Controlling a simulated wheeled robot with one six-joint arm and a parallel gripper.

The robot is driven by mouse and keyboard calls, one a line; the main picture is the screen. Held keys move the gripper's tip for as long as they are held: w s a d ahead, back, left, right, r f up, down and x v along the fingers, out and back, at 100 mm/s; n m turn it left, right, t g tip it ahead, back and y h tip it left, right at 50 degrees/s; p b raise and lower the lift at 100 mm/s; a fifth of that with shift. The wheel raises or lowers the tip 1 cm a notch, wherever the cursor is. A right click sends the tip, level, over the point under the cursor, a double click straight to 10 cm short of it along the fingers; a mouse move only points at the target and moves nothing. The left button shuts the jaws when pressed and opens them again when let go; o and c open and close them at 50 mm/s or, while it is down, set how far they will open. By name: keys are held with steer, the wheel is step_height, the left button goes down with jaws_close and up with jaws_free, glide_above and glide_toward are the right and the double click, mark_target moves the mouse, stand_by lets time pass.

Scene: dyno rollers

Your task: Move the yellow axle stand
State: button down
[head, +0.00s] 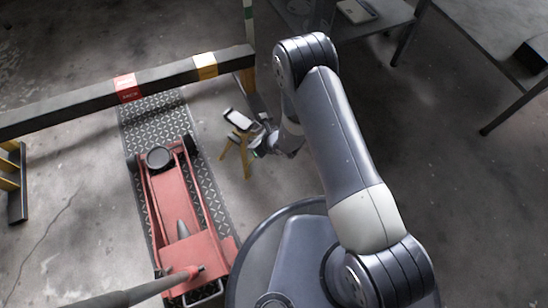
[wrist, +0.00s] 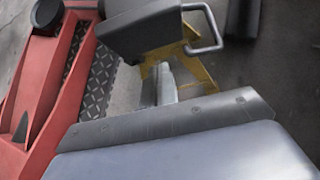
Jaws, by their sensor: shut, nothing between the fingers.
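The yellow axle stand (head: 245,163) stands on the concrete floor to the right of the red floor jack, its yellow legs spread. A pale and dark top piece shows above its legs. In the wrist view, the stand's yellow frame (wrist: 199,76) shows partly behind a dark block with a bent metal loop. My gripper (head: 265,143) is just right of the stand's upper part in the head view. It is shut and empty. Its grey fingers (wrist: 165,85) show in front of the yellow frame in the wrist view; I cannot tell whether they touch it.
The red floor jack (head: 181,213) lies on a dark tread-plate strip (head: 157,116). A long dark beam (head: 60,110) with red and yellow bands runs behind the stand. Tables (head: 497,53) stand at the upper right. The floor at the right is open.

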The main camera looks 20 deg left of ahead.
mark_target(236, 138)
steer(key=shift+w+a, duration=0.35)
steer(key=shift+a, duration=0.4)
steer(key=a, duration=0.1)
steer(key=w+a, duration=0.1)
steer(key=a, duration=0.1)
steer(key=w+a+b, duration=0.1)
steer(key=shift+a, duration=0.3)
